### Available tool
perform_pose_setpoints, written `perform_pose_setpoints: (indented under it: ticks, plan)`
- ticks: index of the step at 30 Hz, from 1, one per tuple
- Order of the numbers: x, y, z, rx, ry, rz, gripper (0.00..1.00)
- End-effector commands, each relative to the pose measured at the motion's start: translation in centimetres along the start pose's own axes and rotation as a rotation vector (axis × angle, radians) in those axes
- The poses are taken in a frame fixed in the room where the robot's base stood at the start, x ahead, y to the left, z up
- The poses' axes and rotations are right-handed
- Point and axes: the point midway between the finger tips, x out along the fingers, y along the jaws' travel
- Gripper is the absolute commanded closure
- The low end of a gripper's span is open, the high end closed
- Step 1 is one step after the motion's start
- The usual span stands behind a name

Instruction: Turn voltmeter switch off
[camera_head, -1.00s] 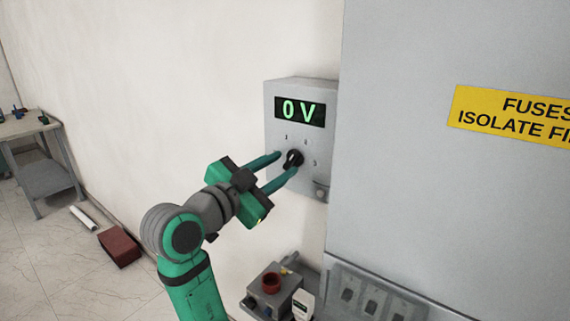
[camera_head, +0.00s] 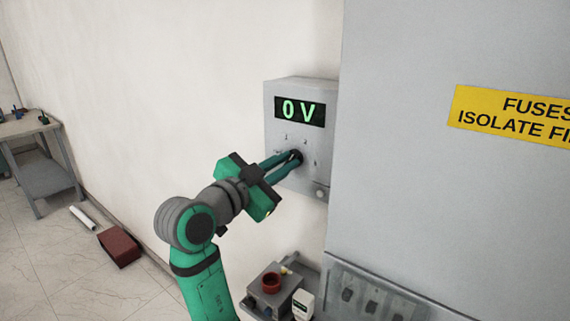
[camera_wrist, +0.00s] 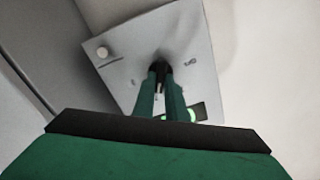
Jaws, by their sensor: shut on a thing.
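The voltmeter (camera_head: 283,88) is a grey box on the white wall, with a lit green display (camera_head: 300,111) reading 0 V. Its black rotary switch (camera_head: 298,155) sits below the display, with small marks around it. My gripper (camera_head: 293,158) is shut on the switch, its two green fingers close together around the knob. In the wrist view, the fingers (camera_wrist: 160,80) meet at the black switch (camera_wrist: 160,68) on the grey panel (camera_wrist: 130,50), and part of the green display (camera_wrist: 190,113) shows behind them. The fingers hide much of the knob, so its pointing direction cannot be told.
A large grey cabinet (camera_head: 420,60) with a yellow sign (camera_head: 512,127) stands close on the right. Below are a small box with a red ring (camera_head: 272,281) and a row of switches (camera_head: 372,300). A grey table (camera_head: 40,160) and a red block (camera_head: 120,247) are far left.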

Motion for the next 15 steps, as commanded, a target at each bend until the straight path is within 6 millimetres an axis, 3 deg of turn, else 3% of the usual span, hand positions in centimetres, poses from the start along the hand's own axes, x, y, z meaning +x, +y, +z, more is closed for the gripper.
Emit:
perform_pose_setpoints:
  ticks: [8,15]
  plan:
    - [-0.02,-0.01,0.00,-0.123,0.000,0.002,1.00]
    - [-0.02,-0.09,0.01,-0.330,0.000,0.002,1.00]
